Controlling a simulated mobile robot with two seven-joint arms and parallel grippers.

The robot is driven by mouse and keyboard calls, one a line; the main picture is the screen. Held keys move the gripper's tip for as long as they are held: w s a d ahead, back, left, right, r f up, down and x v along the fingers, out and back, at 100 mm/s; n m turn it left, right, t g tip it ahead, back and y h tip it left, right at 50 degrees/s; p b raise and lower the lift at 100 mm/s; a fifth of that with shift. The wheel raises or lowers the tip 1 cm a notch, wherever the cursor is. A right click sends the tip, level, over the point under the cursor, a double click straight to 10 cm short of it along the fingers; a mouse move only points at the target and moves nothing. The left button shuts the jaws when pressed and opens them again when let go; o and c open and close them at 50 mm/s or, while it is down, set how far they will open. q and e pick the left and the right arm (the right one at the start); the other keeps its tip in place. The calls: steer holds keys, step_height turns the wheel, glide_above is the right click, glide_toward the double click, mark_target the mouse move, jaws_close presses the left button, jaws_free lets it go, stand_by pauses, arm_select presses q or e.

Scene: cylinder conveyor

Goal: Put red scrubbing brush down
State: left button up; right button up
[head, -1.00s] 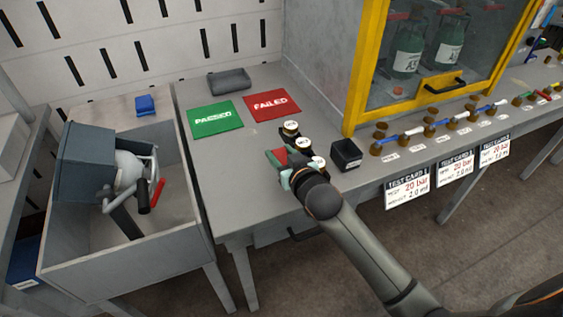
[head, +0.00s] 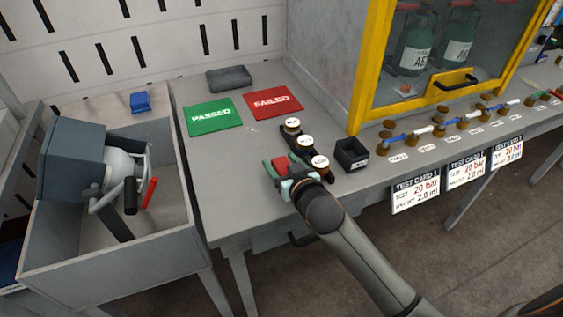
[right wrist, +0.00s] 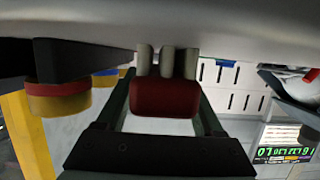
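The red scrubbing brush (head: 280,164) is at the table's front edge in the head view, between the fingers of my right gripper (head: 281,172). In the right wrist view its dark red body (right wrist: 164,98) fills the gap between the two fingers of the right gripper (right wrist: 163,105), with pale rounded parts above it. The fingers appear to touch both sides. Whether the brush touches the tabletop is hidden. My left gripper is not in view.
Several white-topped round pieces (head: 305,141) stand just right of the brush, with a black box (head: 351,154) beyond. Green PASSED (head: 212,116) and red FAILED (head: 273,102) mats lie behind. Bare grey tabletop (head: 225,180) lies left. A yellow-framed cabinet (head: 367,70) stands right.

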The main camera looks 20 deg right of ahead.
steer(key=shift+o, duration=0.5)
steer(key=shift+r, duration=0.1)
